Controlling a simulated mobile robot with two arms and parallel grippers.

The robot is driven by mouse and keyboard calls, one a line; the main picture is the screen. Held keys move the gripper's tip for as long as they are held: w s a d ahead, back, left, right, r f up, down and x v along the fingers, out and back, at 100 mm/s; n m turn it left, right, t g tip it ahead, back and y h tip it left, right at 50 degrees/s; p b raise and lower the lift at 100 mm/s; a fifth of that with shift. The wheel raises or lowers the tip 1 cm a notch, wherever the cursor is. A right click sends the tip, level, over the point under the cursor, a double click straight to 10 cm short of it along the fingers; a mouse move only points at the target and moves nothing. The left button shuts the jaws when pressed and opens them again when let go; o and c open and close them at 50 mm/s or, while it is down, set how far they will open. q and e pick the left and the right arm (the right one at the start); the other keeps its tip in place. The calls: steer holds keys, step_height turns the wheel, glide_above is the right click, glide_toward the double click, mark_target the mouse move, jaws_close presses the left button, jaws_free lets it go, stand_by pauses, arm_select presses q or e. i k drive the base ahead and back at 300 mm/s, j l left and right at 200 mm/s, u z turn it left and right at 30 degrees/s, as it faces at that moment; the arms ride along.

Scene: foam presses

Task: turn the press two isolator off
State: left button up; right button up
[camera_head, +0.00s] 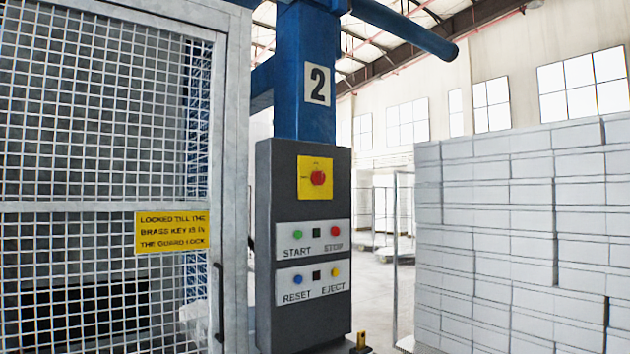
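The press two isolator (318,178) is a red rotary knob on a yellow plate, high on the grey control box (303,245). Its small markings are too fine to read, and I cannot tell which position the knob is in. Below the isolator are START and STOP buttons with a green and a red cap, then RESET and EJECT with a blue and a yellow cap. Neither of my grippers shows in the head view.
A mesh guard door (95,110) with a dark handle (218,300) fills the left. Its yellow sign (172,231) mentions a brass key and guard lock. A tall stack of white blocks (520,230) stands at the right. Open floor shows between box and stack.

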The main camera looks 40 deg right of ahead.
mark_target(318, 178)
steer(key=i+l+z, duration=0.15)
steer(key=z, duration=0.3)
steer(key=i+z, duration=0.25)
steer(key=z, duration=0.2)
